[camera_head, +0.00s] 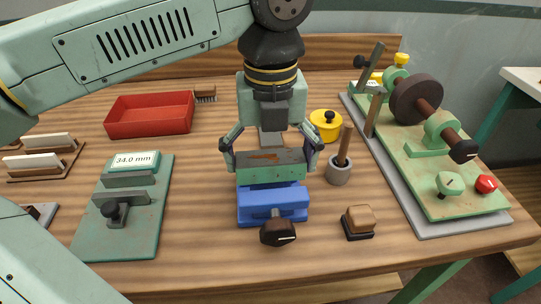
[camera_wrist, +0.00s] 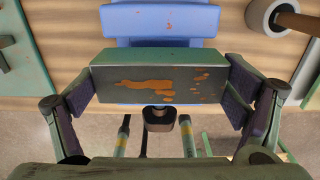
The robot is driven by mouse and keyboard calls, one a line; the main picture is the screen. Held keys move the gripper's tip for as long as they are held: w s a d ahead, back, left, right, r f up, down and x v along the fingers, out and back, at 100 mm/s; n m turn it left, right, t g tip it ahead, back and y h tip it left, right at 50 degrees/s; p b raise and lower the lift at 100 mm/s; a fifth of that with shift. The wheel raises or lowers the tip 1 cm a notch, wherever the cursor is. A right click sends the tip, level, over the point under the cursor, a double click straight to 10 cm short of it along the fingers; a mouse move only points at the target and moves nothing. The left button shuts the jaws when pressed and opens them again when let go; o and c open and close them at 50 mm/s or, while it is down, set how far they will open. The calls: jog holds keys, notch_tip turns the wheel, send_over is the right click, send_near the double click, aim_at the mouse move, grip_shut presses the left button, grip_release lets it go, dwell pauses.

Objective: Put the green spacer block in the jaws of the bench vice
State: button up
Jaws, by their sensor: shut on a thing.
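The green spacer block (camera_head: 271,172) is a long bar with a grey top face marked by orange-brown patches. My gripper (camera_head: 270,163) is shut on its two ends and holds it level. The blue bench vice (camera_head: 272,204) stands on the table under the block, with its dark handle knob (camera_head: 278,232) at the front. In the wrist view the block (camera_wrist: 160,84) covers the middle of the vice, and blue vice parts (camera_wrist: 160,20) show beyond it. The block hides the jaw gap, so I cannot tell whether its lower edge is between the jaws.
A grey cup (camera_head: 340,173) with a wooden-handled tool and a yellow pot (camera_head: 325,125) stand close on the right. A wooden-topped block (camera_head: 359,221) is front right. A green fixture labelled 34.0 mm (camera_head: 124,205) is left. A red tray (camera_head: 150,115) is behind.

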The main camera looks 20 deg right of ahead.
jog(key=shift+f+b, duration=1.1)
jog(key=shift+f, duration=0.25)
jog(key=o, duration=1.4)
notch_tip(320, 180, up, 12)
jog(key=shift+r, duration=0.1)
